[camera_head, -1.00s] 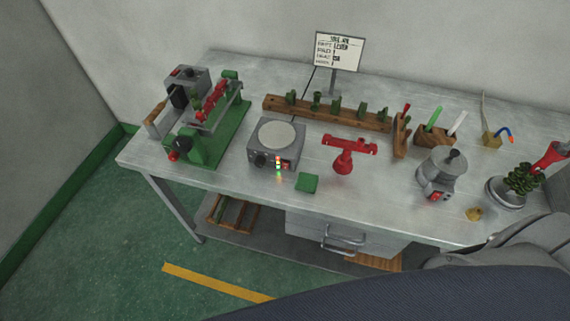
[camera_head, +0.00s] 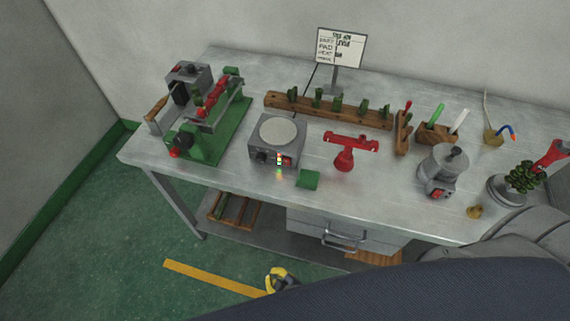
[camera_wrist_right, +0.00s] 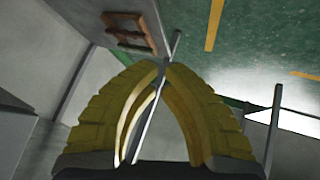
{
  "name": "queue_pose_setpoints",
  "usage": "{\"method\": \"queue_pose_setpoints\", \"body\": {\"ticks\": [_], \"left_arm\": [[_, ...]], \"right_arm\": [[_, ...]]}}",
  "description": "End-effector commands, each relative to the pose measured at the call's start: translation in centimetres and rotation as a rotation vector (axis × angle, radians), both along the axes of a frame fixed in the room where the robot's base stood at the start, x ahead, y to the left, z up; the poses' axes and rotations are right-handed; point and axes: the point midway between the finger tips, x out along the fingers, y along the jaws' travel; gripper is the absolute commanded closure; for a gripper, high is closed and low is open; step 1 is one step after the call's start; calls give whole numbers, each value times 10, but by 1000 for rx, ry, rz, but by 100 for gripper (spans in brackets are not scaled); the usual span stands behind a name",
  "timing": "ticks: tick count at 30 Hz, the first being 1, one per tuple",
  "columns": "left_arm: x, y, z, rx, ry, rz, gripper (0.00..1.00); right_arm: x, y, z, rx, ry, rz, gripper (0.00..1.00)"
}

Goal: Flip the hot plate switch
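The hot plate (camera_head: 294,134) is a grey box with a pale round top, standing near the front edge of the bench, left of the middle. Its front has a dark knob (camera_head: 261,156), small lit indicators and a red switch (camera_head: 287,161). Whether the switch is on cannot be told. My right gripper (camera_head: 275,275), with yellow fingers, is low in front of the bench, well apart from the hot plate. In the right wrist view its fingertips (camera_wrist_right: 165,66) meet, with nothing held. My left gripper is not in view.
A green pad (camera_head: 307,179) and a red stand (camera_head: 344,160) are right of the hot plate. A green-based press (camera_head: 228,137) is to its left. A wooden rack (camera_head: 300,106) lies behind. A grey pot (camera_head: 442,170) stands further right. Drawers (camera_head: 310,229) hang under the bench.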

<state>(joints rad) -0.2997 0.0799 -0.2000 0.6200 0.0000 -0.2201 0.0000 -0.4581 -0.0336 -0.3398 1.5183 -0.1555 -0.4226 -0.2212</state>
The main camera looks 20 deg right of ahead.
Motion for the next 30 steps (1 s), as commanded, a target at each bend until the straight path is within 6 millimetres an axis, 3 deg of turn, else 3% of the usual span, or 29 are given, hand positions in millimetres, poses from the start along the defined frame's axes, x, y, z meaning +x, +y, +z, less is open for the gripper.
{"method": "queue_pose_setpoints", "body": {"ticks": [7, 15, 24, 30], "left_arm": [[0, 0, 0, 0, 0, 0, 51], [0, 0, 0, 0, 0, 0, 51], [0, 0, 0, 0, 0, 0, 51], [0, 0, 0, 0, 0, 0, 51]], "right_arm": [[47, 17, 93, -66, -179, 72, 100], [84, 17, 199, -180, -364, 125, 100], [105, -4, 312, -353, -543, 152, 100], [108, -23, 362, -479, -611, 168, 100]]}}
